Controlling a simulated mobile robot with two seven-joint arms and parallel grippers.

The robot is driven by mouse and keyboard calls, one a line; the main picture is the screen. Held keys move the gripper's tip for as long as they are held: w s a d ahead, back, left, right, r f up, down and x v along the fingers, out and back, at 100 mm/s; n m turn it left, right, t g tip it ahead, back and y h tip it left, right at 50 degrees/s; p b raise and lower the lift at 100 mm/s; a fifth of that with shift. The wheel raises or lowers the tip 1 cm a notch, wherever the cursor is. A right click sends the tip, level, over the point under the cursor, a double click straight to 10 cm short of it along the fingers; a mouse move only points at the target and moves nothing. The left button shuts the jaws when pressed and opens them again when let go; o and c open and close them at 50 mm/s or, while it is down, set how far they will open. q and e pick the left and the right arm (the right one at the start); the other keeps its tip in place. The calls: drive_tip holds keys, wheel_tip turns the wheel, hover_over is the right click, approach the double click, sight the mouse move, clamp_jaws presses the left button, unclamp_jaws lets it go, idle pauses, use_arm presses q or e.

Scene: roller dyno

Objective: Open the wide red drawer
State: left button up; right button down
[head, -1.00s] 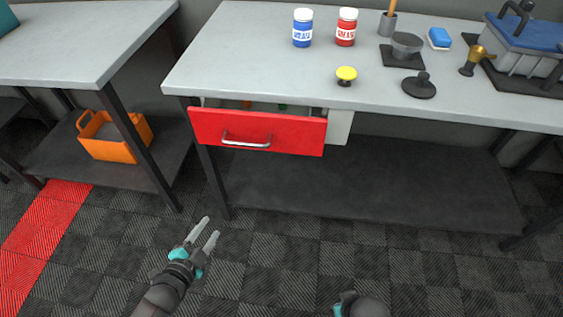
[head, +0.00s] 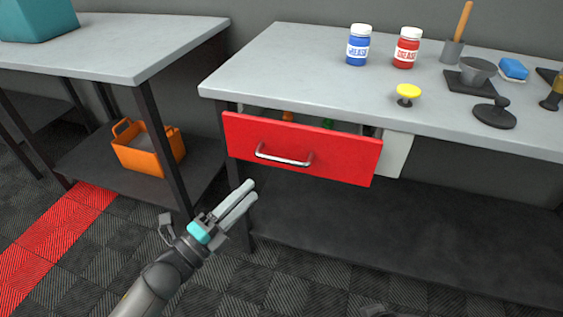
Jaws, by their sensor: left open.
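The wide red drawer (head: 330,154) hangs under the grey workbench and stands partly pulled out. A gap behind its front shows a bit of orange and green inside. Its silver bar handle (head: 283,158) sits on the left half of the front. My left gripper (head: 251,192) is open and empty, below and left of the handle and apart from it in the picture. Its fingers point up and to the right. Of my right arm only a dark sliver shows at the bottom edge; its gripper is not visible.
On the workbench (head: 300,75) stand a blue jar (head: 358,46), a red jar (head: 407,48), a yellow knob (head: 408,93) and dark tools at right. An orange bin (head: 148,148) is on the left table's lower shelf. The floor before the drawer is clear.

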sight(282, 158)
use_arm(q)
drive_tip(key=shift+b+x, duration=1.45)
drive_tip(key=shift+x, duration=4.6)
use_arm(e)
drive_tip(key=shift+w+a+r+t+y, duration=0.15)
drive_tip(key=shift+w+a+r+t, duration=0.25)
drive_tip(key=shift+r, duration=0.25)
drive_tip(key=shift+w+a+r+t+y, duration=0.2)
drive_tip(key=shift+w+a+r+t, duration=0.15)
drive_tip(key=shift+r, duration=0.25)
drive_tip(key=shift+w+a+r+t+y, duration=0.15)
drive_tip(key=shift+w+a+r+t, duration=0.15)
drive_tip(key=shift+r+t, duration=0.25)
use_arm(q)
drive_tip(key=shift+w+a+f, duration=0.1)
use_arm(e)
drive_tip(key=shift+r, duration=0.1)
use_arm(q)
clamp_jaws()
